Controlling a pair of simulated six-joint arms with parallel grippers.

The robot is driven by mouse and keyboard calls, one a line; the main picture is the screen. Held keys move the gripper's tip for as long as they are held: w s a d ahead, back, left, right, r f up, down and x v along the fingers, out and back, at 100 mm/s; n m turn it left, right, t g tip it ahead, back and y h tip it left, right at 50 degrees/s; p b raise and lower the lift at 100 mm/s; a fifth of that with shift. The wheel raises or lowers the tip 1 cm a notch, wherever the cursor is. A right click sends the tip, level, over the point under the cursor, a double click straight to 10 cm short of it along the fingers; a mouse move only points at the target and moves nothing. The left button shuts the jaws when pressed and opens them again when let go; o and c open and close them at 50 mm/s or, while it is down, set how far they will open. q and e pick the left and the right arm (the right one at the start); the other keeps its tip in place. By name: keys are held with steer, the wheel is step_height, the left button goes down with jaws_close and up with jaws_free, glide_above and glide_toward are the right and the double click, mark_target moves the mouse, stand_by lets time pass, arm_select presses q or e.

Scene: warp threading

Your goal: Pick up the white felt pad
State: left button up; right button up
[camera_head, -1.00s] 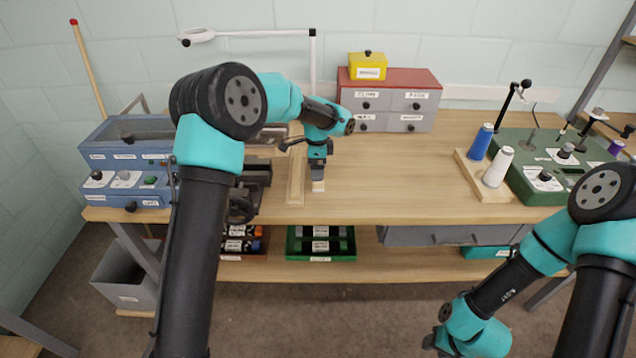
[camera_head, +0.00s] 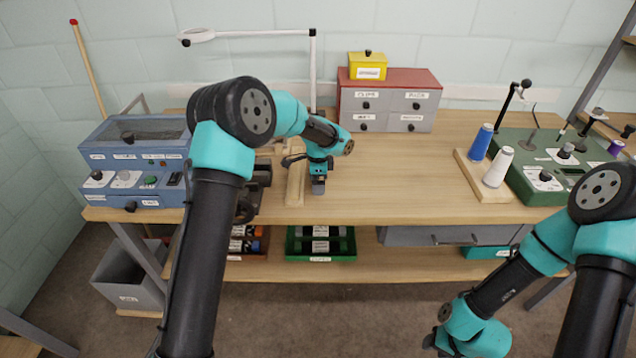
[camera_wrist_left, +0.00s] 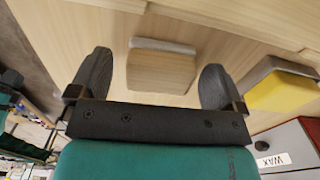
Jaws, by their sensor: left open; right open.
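A small block with a pale grey-white strip along one edge, which looks like the felt pad (camera_wrist_left: 163,47), lies on the tabletop in the left wrist view. The rest of its visible face is wood-coloured. My left gripper (camera_head: 318,188) is low over the bench, right of a wooden rail. In the left wrist view its two dark fingers (camera_wrist_left: 155,75) are apart, one on each side of the block, with gaps on both sides. In the head view the gripper hides the pad. My right gripper (camera_head: 432,344) is low at the bottom edge, away from the bench, and only partly visible.
A yellow piece with a grey side (camera_wrist_left: 285,91) is close to the left gripper. A grey drawer unit with a red top (camera_head: 388,100) stands behind. Blue and white spools (camera_head: 498,167) stand to the right. The middle of the bench (camera_head: 405,170) is clear.

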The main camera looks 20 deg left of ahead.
arm_select(q)
steer(key=shift+c, duration=0.4)
steer(key=c, duration=0.9)
